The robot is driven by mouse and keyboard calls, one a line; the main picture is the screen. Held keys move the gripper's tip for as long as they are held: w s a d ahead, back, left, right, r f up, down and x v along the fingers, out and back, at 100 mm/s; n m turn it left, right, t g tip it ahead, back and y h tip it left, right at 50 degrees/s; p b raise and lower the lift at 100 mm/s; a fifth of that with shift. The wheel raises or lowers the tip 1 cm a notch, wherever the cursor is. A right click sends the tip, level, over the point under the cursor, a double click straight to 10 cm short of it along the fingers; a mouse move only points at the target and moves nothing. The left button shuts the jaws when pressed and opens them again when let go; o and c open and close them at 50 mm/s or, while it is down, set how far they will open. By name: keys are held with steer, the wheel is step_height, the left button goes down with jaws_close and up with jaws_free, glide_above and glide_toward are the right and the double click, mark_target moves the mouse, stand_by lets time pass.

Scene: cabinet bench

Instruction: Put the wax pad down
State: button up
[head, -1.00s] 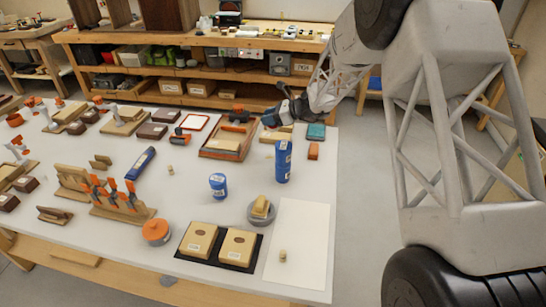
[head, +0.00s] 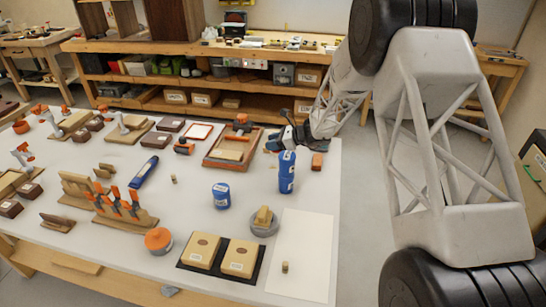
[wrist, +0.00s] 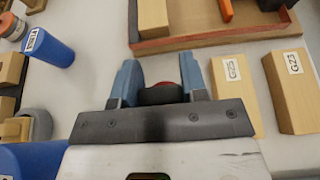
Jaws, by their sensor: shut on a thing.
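My gripper (wrist: 160,82) has blue fingers and is shut on a small round dark-red and black thing (wrist: 160,93), which I take to be the wax pad. Only its upper part shows between the fingers; the gripper body hides the rest. In the head view my gripper (head: 279,141) is above the far right part of the white table (head: 225,262), just behind the tall blue can (head: 287,175). The held thing cannot be made out there.
Two labelled wooden blocks (wrist: 235,92) (wrist: 291,90) lie right of the fingers in the wrist view. A wooden tray (wrist: 210,37) lies ahead. A short blue can (head: 221,195), a grey tin (head: 264,229) and a white sheet (head: 302,257) stand nearer. Bare table lies between them.

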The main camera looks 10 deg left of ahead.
mark_target(273, 154)
steer(key=shift+f, duration=1.2)
steer(key=shift+f, duration=1.9)
steer(key=shift+f, duration=0.1)
steer(key=o, duration=0.9)
steer(key=shift+d, duration=0.1)
steer(key=v, duration=1.2)
